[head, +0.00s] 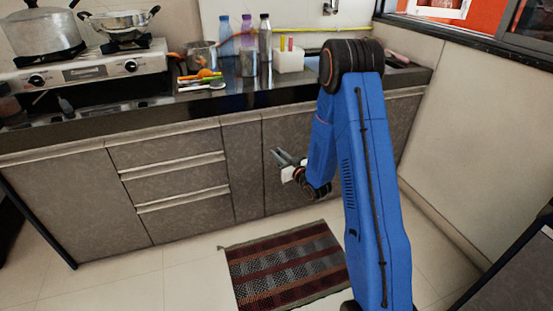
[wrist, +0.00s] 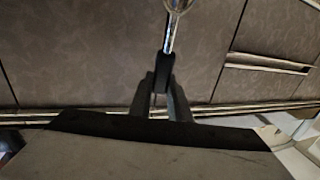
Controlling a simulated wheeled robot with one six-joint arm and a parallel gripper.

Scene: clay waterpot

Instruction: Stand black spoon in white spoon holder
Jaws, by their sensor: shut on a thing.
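My gripper (wrist: 164,92) is shut on the black spoon (wrist: 166,72). In the wrist view its black handle end sits between the fingertips, and a shiny metal shaft runs up to a rounded end cut off by the top edge. In the head view my gripper (head: 278,156) is in front of the cabinet doors, below the counter top; the spoon is too small to make out there. The white spoon holder (head: 289,62) stands at the back of the counter, left of my arm, with red and yellow-green upright pieces in it.
Bottles (head: 265,38) and metal cups (head: 202,55) stand left of the holder. Loose utensils (head: 203,82) lie near the counter front (head: 220,111). A stove (head: 90,70) with pots is at the far left. A striped mat (head: 286,266) lies on the floor.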

